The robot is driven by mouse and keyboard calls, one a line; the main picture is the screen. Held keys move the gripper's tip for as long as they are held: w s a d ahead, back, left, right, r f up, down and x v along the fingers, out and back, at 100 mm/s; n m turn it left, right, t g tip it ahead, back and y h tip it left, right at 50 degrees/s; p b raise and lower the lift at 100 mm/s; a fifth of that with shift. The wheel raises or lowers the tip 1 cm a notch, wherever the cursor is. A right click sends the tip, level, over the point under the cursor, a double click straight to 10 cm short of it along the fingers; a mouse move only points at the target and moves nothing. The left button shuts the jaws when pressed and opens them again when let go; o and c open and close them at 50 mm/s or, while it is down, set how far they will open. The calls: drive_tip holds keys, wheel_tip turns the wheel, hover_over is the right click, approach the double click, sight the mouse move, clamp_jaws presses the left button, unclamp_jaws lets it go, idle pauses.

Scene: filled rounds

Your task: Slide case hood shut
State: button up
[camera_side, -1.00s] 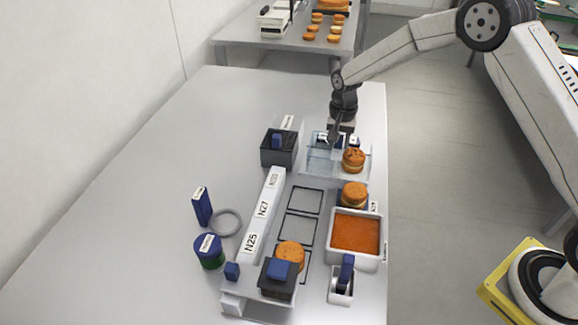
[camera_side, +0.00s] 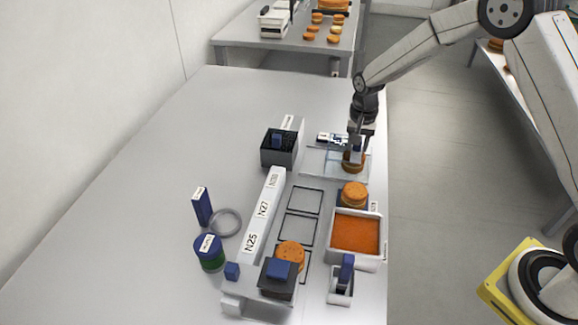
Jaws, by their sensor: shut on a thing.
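The clear case hood (camera_side: 346,172) stands on a pale base plate (camera_side: 318,163) at the far right of the table. An orange filled round (camera_side: 352,167) shows through the hood's clear wall, at the right end of the base. My gripper (camera_side: 356,148) points down over the hood and is shut on it at its top. The fingers partly hide the hood's top and the round. The left part of the base plate is bare.
A dark open box (camera_side: 279,155) stands left of the case. In front are another round (camera_side: 354,193), a white tray of orange filling (camera_side: 355,233) and a long white labelled bar (camera_side: 262,215). Table is clear at far left.

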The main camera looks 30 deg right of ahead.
drive_tip(key=shift+s+d, duration=0.9)
drive_tip(key=shift+d, duration=0.05)
drive_tip(key=o, duration=1.2)
drive_tip(key=shift+r, duration=3.55)
drive_tip(key=s+a+n+t, duration=0.1)
drive_tip(key=s+a+n, duration=0.1)
drive_tip(key=s, duration=0.4)
drive_tip(key=s+a+n, duration=0.2)
drive_tip(key=s+n, duration=0.2)
drive_tip(key=s, duration=0.3)
drive_tip(key=s+a+r+n+t, duration=0.1)
drive_tip(key=s+a+n, duration=0.1)
drive_tip(key=s, duration=0.4)
drive_tip(key=shift+s+a+n+t, duration=0.15)
drive_tip(key=shift+s+n+t, duration=0.2)
drive_tip(key=shift+n, duration=0.15)
